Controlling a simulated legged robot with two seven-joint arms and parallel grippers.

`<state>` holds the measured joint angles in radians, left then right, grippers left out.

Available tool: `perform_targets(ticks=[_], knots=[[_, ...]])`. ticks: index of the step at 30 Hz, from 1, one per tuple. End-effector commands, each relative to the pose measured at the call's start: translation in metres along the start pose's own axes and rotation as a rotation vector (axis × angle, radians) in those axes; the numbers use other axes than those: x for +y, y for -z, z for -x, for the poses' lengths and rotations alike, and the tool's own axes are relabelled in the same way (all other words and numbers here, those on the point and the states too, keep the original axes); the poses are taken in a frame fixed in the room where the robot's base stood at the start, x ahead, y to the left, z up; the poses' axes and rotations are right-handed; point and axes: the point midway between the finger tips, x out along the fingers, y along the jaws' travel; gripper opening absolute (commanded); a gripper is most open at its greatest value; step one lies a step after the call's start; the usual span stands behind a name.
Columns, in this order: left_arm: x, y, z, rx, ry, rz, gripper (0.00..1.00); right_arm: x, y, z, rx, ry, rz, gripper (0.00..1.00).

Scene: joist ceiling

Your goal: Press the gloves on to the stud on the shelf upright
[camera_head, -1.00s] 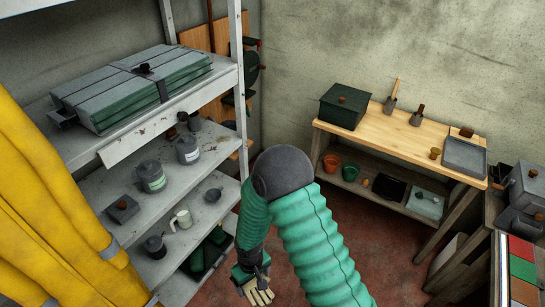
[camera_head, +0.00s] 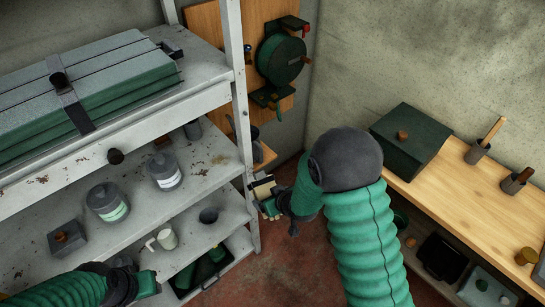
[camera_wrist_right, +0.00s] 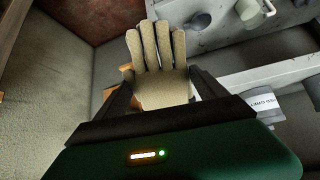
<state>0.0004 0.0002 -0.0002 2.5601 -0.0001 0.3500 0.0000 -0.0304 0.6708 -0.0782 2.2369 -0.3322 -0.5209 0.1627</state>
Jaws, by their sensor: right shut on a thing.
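The cream gloves (camera_head: 262,187) are in my right gripper (camera_head: 272,202), close beside the front upright (camera_head: 238,95) of the grey shelf unit. I cannot tell whether they touch it. In the right wrist view the gloves (camera_wrist_right: 160,72) lie between the two dark fingers, glove fingers pointing away from the gripper (camera_wrist_right: 163,92). The pale bar of the upright (camera_wrist_right: 265,76) is to their right there. I cannot make out the stud clearly. My left gripper (camera_head: 145,285) is low at the left, in front of the lower shelves; its jaws are too small to read.
The shelves hold a green case (camera_head: 85,90), grey tins (camera_head: 107,202), a pale mug (camera_head: 163,239) and a small box (camera_head: 67,238). A hose reel (camera_head: 281,60) hangs on a wooden board behind. A workbench (camera_head: 455,195) stands right. Red floor (camera_head: 290,265) is open between.

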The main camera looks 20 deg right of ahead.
Motion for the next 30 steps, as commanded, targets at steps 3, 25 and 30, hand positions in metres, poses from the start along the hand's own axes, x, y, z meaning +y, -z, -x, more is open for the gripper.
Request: perform_targets(ticks=[3, 25, 30], knots=[[0.000, -0.005, -0.020, 0.000, 0.000, 0.000, 0.36, 0.012, 0.027, -0.005, 0.205, 0.033, 0.026, 0.33], [0.000, -0.015, -0.064, 0.001, 0.000, -0.001, 0.36, 0.040, 0.139, 0.062, 0.814, 0.170, 0.068, 0.33], [0.000, -0.015, -0.066, 0.001, 0.000, -0.001, 0.36, 0.038, 0.143, 0.057, 0.815, 0.170, 0.068, 0.33]])
